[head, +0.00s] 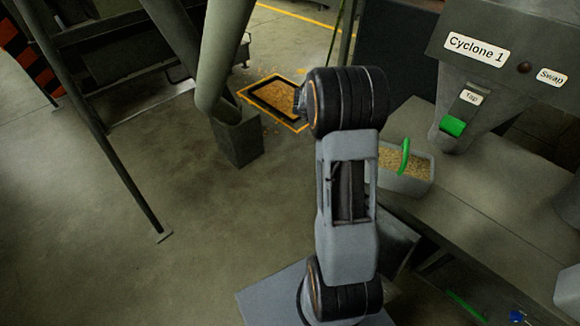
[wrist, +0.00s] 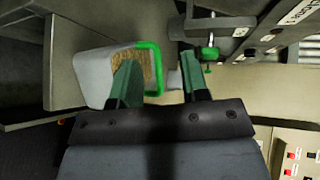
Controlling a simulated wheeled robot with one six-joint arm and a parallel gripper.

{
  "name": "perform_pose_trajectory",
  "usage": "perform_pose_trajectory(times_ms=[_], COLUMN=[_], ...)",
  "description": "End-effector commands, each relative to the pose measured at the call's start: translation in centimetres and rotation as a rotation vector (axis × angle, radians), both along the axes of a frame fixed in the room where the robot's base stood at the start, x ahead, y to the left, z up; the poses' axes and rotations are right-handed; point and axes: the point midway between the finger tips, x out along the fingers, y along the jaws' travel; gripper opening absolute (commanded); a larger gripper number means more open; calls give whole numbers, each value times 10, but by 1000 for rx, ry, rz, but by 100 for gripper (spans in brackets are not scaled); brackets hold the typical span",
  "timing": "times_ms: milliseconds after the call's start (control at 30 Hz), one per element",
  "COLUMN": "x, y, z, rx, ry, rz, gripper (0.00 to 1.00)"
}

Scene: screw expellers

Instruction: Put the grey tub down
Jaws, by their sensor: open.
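The grey tub (head: 405,184) is filled with tan grainy material and has a green handle (head: 405,156) arching over it. In the head view it appears to stand at the left end of the grey bench (head: 490,200), partly hidden by my arm. In the wrist view the tub (wrist: 95,75) is at the upper left, with its green handle (wrist: 159,70) towards my gripper (wrist: 163,60). My gripper is open. The handle shows between its two green fingers, partly behind the left one; the fingers do not grip it. My gripper is hidden in the head view.
The Cyclone 1 hopper (head: 500,60), with a green tap (head: 453,125), stands over the bench right of the tub. A yellow-edged floor tray (head: 275,97) of tan material lies beyond my arm. A slanted chute (head: 222,60) stands left of it. The left floor is mostly clear.

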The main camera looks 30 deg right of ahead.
Motion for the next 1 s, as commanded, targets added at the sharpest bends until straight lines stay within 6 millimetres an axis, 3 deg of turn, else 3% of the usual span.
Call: perform_pose_trajectory(times_ms=[100,167,200,267,333,400,500,600,700,867,900,1000], x=[61,88,102,113,112,96,54,3,-43,-93,-101,-113], y=[28,59,84,128,183,234,288,318,327,323,322,319], z=[49,71,83,96,103,101,86,65,47,30,27,24], rx=[-9,-23,-39,-67,-109,-154,-211,-244,-248,-220,208,185], ry=[16,75,131,240,402,598,910,1234,1525,1852,-1885,-1899], rz=[519,801,985,1254,1547,1809,2108,2313,2431,2504,-2483,-2408], gripper=[42,42,42,42,42,42,42,42,42,42,42,42])
